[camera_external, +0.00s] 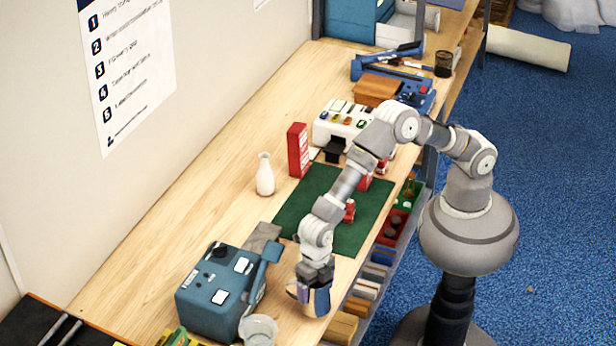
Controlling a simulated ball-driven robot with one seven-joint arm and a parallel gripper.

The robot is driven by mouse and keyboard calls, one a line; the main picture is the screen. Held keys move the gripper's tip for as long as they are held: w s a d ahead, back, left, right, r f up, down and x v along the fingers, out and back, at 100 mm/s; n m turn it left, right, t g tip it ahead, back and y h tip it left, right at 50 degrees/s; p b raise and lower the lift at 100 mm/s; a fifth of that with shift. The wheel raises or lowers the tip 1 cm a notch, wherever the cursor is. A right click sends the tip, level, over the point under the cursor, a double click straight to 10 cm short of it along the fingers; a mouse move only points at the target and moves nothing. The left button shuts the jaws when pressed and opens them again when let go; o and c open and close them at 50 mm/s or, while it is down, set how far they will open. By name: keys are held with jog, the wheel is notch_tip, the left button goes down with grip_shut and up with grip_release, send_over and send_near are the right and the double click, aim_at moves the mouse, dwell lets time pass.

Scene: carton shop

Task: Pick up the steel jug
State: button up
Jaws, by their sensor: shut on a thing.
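The steel jug (318,303) is at the front edge of the wooden bench, in the lower middle of the view. It looks shiny, with brownish and bluish reflections. My gripper (314,284) points down and is shut on the jug from above. The fingers and wrist hide the jug's upper part. I cannot tell whether its base touches the bench.
A blue machine (221,290) stands left of the jug, with a clear cup (258,330) in front of it. A green mat (293,205) with small red things lies behind. A white bottle (265,175) and red box (298,150) stand further back. Bins (384,256) hang along the bench front.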

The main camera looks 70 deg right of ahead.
jog(key=s+d+r+p, duration=0.1)
jog(key=s+d, duration=0.6)
jog(key=d, duration=0.4)
jog(key=shift+s+d+r+p, duration=0.2)
jog(key=shift+d+p, duration=0.1)
